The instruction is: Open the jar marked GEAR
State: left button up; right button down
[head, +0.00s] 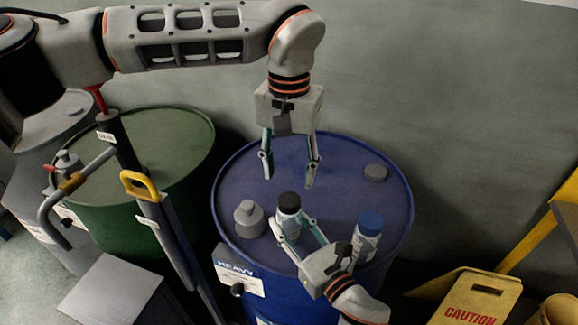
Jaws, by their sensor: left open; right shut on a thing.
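A white jar with a dark cap (289,200) stands upright on the blue drum (335,170). My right gripper (291,226) reaches in from the lower right and is shut on this jar's body. My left gripper (288,173) points down above and slightly behind the dark cap, open and empty, apart from it. A second white jar with a blue cap (368,236) stands to the right on the same drum. Lettering on both jars is too small to read, so I cannot tell which is marked GEAR.
A grey fitting (249,218) and a low grey cap (375,172) sit on the blue drum. A green drum (165,150) with a hand pump (130,160) is left. A yellow caution sign (475,300) stands lower right. The wall (460,110) is behind.

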aim_at(289, 199)
pick_arm(q)
notch_tip(289, 199, down, 8)
jog(key=shift+r, duration=0.25)
